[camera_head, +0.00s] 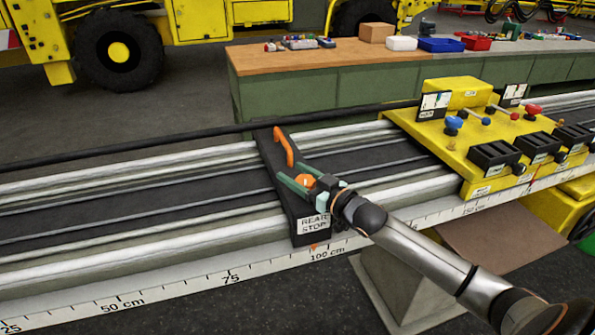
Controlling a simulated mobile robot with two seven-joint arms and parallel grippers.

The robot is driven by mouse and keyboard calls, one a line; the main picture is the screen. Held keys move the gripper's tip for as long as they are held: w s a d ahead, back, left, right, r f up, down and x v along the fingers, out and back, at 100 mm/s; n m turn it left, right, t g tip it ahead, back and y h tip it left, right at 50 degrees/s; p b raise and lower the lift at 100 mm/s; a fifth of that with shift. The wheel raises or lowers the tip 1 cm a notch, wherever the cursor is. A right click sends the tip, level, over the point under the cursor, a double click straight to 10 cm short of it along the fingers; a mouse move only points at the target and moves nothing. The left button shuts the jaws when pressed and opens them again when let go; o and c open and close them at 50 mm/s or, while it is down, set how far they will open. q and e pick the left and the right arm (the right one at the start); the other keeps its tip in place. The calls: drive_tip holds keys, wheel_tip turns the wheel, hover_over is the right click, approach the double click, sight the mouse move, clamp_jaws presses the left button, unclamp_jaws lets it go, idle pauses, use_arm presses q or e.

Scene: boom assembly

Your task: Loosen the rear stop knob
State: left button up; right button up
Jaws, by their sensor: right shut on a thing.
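The rear stop (304,239) is a black block lying across the rails, with a white "REAR STOP" label, near the 100 cm mark of the scale. It carries an orange handle (283,147) at its far side. The rear stop knob (304,181) is orange and round, on top of the block. My right gripper (300,182) comes in from the lower right, its green fingers on both sides of the knob, shut on it. The gripper body hides part of the block. My left gripper is not in view.
A yellow carriage (455,143) with knobs and black blocks sits on the rails to the right. A scale (180,288) runs along the rail's front edge. A workbench (330,62) with boxes and tools stands behind. The rails left of the stop are clear.

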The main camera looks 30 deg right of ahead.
drive_tip(key=shift+r+y, duration=0.15)
drive_tip(key=shift+y, duration=0.15)
drive_tip(key=o, duration=1.4)
drive_tip(key=v, duration=1.2)
drive_tip(key=shift+s, duration=0.25)
